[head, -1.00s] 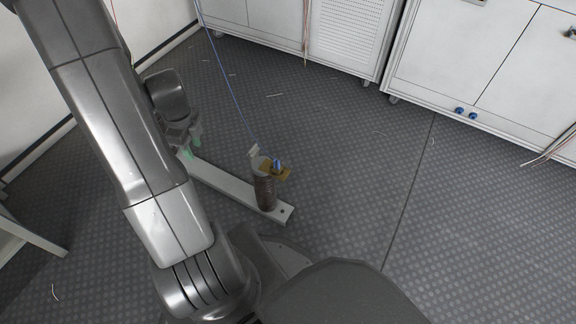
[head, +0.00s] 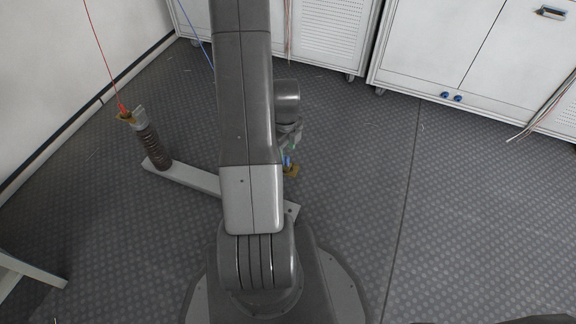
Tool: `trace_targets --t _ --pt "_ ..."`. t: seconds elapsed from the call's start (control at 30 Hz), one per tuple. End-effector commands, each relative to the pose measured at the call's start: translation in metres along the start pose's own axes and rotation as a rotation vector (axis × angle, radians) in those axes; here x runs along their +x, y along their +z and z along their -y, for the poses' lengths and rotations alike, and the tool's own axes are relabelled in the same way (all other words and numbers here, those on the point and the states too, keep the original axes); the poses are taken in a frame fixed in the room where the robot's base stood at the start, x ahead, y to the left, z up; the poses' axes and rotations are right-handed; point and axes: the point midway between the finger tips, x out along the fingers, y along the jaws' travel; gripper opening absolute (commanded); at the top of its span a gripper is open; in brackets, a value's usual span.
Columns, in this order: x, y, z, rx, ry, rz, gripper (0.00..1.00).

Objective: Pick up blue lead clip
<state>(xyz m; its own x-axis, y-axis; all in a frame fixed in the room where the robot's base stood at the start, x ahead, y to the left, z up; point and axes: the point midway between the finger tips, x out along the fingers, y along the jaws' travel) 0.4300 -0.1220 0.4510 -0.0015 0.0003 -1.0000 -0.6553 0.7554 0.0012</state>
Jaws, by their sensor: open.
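The blue lead clip (head: 287,161) shows as a small blue piece at the brass terminal plate (head: 292,171), just right of my arm. The blue lead (head: 199,42) comes down from the top and runs behind my arm. My gripper (head: 290,148) is open, close above the clip in the picture. My arm hides most of the right-hand insulator, and I cannot tell whether the fingers are around the clip or touching it.
A white bar (head: 187,174) on the floor carries a brown ribbed insulator (head: 152,146) with a red lead (head: 103,50) at its top. White cabinets (head: 440,50) line the back. The patterned floor on the right is clear.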

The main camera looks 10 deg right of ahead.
Motion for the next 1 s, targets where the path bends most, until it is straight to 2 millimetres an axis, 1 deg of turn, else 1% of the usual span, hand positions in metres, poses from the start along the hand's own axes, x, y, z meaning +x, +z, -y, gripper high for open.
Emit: trace_targets --t 0.23,0.5,0.6,0.77,0.8,0.87,1.0 --pt "0.016 -0.001 0.000 0.000 0.000 0.000 0.47" --pt "0.054 -0.002 0.000 0.000 0.001 -0.001 0.47" --pt "0.059 -0.002 0.001 0.000 -0.001 0.001 0.47" --pt "0.057 -0.002 0.001 0.000 -0.001 0.001 0.47" --pt "0.057 -0.002 0.001 0.000 -0.001 0.001 0.43" --pt "0.057 -0.002 0.001 0.000 -0.001 0.001 0.31" --pt "0.057 -0.002 0.001 0.000 -0.001 0.001 0.03"
